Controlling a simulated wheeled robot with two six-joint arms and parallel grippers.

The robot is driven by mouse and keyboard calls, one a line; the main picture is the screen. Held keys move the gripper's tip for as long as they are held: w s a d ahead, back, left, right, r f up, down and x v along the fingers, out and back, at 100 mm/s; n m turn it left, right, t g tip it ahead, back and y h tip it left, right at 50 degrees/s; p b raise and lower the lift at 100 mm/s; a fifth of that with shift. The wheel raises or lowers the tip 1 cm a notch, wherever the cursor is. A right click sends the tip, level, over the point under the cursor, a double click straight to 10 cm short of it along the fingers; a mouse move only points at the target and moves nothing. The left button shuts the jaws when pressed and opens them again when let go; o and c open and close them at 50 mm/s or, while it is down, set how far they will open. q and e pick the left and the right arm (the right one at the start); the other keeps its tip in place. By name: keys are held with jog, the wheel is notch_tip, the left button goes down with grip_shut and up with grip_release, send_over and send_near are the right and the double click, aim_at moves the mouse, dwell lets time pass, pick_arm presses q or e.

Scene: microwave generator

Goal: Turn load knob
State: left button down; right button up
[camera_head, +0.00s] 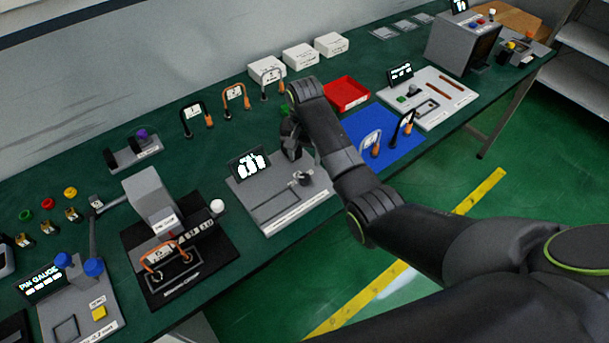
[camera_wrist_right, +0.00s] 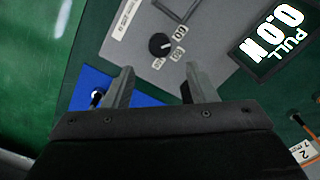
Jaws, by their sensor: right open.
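The load knob (camera_wrist_right: 160,44) is a round black dial with a white pointer line, set on a grey panel with small labels around it. In the head view the knob (camera_head: 301,178) sits at the right part of the grey tester (camera_head: 262,207), which has a lit display (camera_head: 249,165). The display (camera_wrist_right: 272,33) also shows in the wrist view. My right gripper (camera_head: 292,142) is above the back right of the tester. In the wrist view its fingers (camera_wrist_right: 156,88) are apart and empty, and the knob lies beyond their tips, not touched. My left gripper is out of view.
A blue mat (camera_head: 380,137) with clip-like parts lies right of the tester. A red tray (camera_head: 346,95) and white boxes (camera_head: 300,57) stand behind. A black press stand (camera_head: 170,250) is to the left. Handled parts (camera_head: 235,97) stand at the back.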

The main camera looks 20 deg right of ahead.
aim_at(305, 177)
notch_tip(305, 177, down, 8)
jog(key=shift+f, duration=0.1)
jog(key=shift+c, duration=0.4)
jog(key=c, duration=0.9)
jog(key=shift+n+p, duration=0.3)
jog(key=shift+p, duration=0.15)
jog(key=shift+n, duration=0.5)
jog(key=o, duration=1)
